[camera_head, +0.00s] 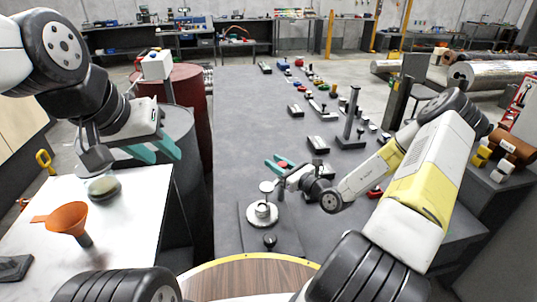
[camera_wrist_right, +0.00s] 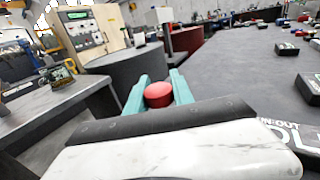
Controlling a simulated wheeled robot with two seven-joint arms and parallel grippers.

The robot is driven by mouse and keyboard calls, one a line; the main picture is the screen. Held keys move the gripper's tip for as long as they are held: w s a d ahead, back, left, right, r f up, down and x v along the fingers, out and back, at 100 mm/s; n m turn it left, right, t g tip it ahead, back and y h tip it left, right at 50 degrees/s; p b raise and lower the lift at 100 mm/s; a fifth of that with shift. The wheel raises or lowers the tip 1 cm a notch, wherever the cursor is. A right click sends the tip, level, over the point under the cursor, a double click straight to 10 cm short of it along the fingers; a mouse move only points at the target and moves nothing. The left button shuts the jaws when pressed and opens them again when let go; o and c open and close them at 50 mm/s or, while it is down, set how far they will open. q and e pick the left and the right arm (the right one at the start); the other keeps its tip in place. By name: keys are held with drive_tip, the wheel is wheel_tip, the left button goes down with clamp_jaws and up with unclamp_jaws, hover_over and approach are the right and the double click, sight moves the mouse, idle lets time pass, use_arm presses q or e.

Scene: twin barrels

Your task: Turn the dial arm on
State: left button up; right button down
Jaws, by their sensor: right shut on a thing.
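My right gripper (camera_head: 281,164) is shut on a round red knob (camera_wrist_right: 158,95), held between its two teal fingers in the right wrist view. I cannot tell what the knob is joined to, as its lower part is hidden. A round silver dial-like fitting (camera_head: 262,213) stands on a dark plate just in front of this gripper in the head view, with a small silver disc (camera_head: 266,187) above it. I cannot tell which part is the dial arm. My left gripper (camera_head: 159,150) is open and empty over the far edge of the white table, away from the dial fitting.
The long dark bench (camera_head: 232,120) carries several small switches and a tall post (camera_head: 350,112).

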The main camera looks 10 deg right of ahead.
drive_tip(key=shift+w+d+m+t+h, duration=0.15)
drive_tip(key=shift+m+t+h, duration=0.35)
drive_tip(key=shift+h, duration=0.25)
drive_tip(key=shift+d+m+t+h, duration=0.1)
drive_tip(key=shift+m+t+h, duration=0.3)
drive_tip(key=shift+m+h, duration=0.3)
drive_tip(key=c, duration=1.1)
unclamp_jaws()
drive_tip(key=shift+d, duration=0.1)
drive_tip(key=v, duration=0.7)
drive_tip(key=shift+s+r, duration=0.1)
drive_tip(key=shift+s, duration=0.3)
